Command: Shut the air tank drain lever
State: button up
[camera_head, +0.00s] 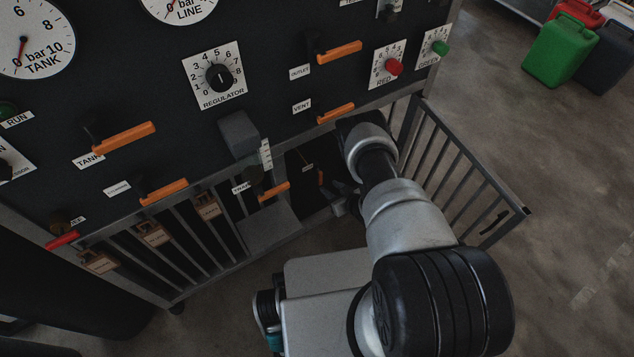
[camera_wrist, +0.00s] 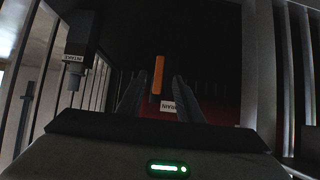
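The drain lever is a short orange handle (camera_wrist: 158,75) in the dark cabinet space, upright in the wrist view. A small white label (camera_wrist: 167,106), seen upside down and seeming to read DRAIN, sits just below it. In the head view a small orange handle (camera_head: 321,177) shows in the dark opening of the panel's lower part. My gripper (camera_wrist: 160,82) is open, its two dark fingers apart with the handle showing between and beyond their tips. I cannot tell whether they touch it. In the head view my gripper (camera_head: 343,193) is at the opening, partly hidden by my arm.
A barred gate (camera_head: 470,165) stands swung open to the right of the opening. Bars (camera_wrist: 290,80) also flank the wrist view. Other orange levers, such as the tank lever (camera_head: 124,138) and vent lever (camera_head: 336,113), project from the panel. Jerrycans (camera_head: 560,50) stand far right.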

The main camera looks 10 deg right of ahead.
aim_at(321, 181)
jog(key=shift+b+x, duration=1.5)
jog(key=shift+x, duration=3.15)
jog(key=shift+d, duration=0.1)
grip_shut()
